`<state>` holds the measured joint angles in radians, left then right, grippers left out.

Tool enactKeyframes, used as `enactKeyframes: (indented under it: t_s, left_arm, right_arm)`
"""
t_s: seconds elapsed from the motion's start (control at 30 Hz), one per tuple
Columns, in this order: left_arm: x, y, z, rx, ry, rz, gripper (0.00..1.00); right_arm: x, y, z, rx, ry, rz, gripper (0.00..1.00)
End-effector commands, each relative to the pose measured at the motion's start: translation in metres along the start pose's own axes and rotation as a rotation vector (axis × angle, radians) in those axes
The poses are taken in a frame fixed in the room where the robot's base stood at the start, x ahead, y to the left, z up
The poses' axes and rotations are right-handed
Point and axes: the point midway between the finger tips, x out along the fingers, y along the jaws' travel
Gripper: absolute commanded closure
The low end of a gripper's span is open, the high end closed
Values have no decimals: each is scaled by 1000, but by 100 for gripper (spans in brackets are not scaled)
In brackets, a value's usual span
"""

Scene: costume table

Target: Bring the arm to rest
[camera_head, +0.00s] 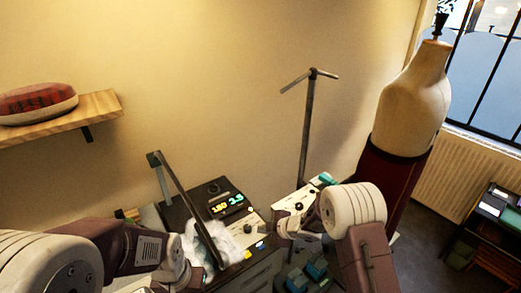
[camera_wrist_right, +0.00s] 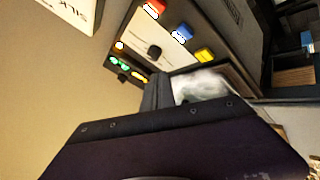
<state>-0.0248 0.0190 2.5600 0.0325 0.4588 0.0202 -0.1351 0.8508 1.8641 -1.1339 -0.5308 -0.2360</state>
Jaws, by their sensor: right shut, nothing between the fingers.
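My right gripper (camera_head: 277,229) comes in from the right in the head view and hangs over the right part of the dark control box. In the right wrist view its dark fingers (camera_wrist_right: 158,90) are together with nothing between them. My left arm (camera_head: 150,250) reaches in from the lower left, and its end is beside a white fluffy bundle (camera_head: 232,238); I cannot make out its fingers. The bundle also shows beyond my right fingers in the wrist view (camera_wrist_right: 200,86).
The control box (camera_head: 210,188) has lit digits and coloured buttons. A slanted dark bar (camera_head: 180,192) rises in front of it. A T-topped stand (camera_head: 306,130) and a dress form (camera_head: 411,105) stand behind. A wall shelf (camera_head: 75,117) holds a red plaid cushion (camera_head: 38,101).

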Motion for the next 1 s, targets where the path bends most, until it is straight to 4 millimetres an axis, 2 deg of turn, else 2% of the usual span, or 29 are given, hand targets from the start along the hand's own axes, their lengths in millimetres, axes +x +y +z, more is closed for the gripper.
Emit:
enactKeyframes:
  t_s: [0.07, 0.17, 0.23, 0.3, 0.33, 0.37, 0.4, 0.43, 0.47, 0.5, 0.6, 0.7, 0.8, 1.0]
  left_arm:
    - [0, 0, 0, 0, 0, 0, 64]
    - [0, 0, 0, 0, 0, 0, 64]
    - [0, 0, 0, 0, 0, 0, 64]
    - [0, 0, 0, 0, 0, 0, 64]
    - [0, 0, 0, 0, 0, 0, 64]
    - [0, 0, 0, 0, 0, 0, 64]
    - [0, 0, 0, 0, 0, 0, 64]
    - [0, 0, 0, 0, 0, 0, 64]
    - [0, 0, 0, 0, 0, 0, 64]
    - [0, 0, 0, 0, 0, 0, 64]
    - [0, 0, 0, 0, 0, 0, 64]
    - [0, 0, 0, 0, 0, 0, 64]
    - [0, 0, 0, 0, 0, 0, 64]
    - [0, 0, 0, 0, 0, 0, 64]
  right_arm:
    - [-8, 15, -4, -8, 3, 30, 100]
    - [-41, 53, -19, -29, 11, 114, 100]
    - [-84, 82, -26, 32, -17, 210, 100]
    - [-131, 92, -10, 196, -114, 297, 100]
    - [-152, 89, 1, 295, -168, 327, 100]
    - [-173, 80, 14, 409, -228, 351, 100]
    - [-196, 59, 32, 570, -306, 366, 100]
    - [-211, 39, 43, 690, -361, 366, 100]
    - [-223, 17, 52, 805, -412, 359, 100]
    - [-234, -15, 61, 949, -476, 336, 100]
    - [-250, -88, 68, 1232, -612, 247, 100]
    - [-257, -138, 65, 1411, -715, 159, 100]
    - [-262, -163, 59, 1514, -776, 104, 100]
    - [-264, -168, 58, 1539, -798, 92, 100]
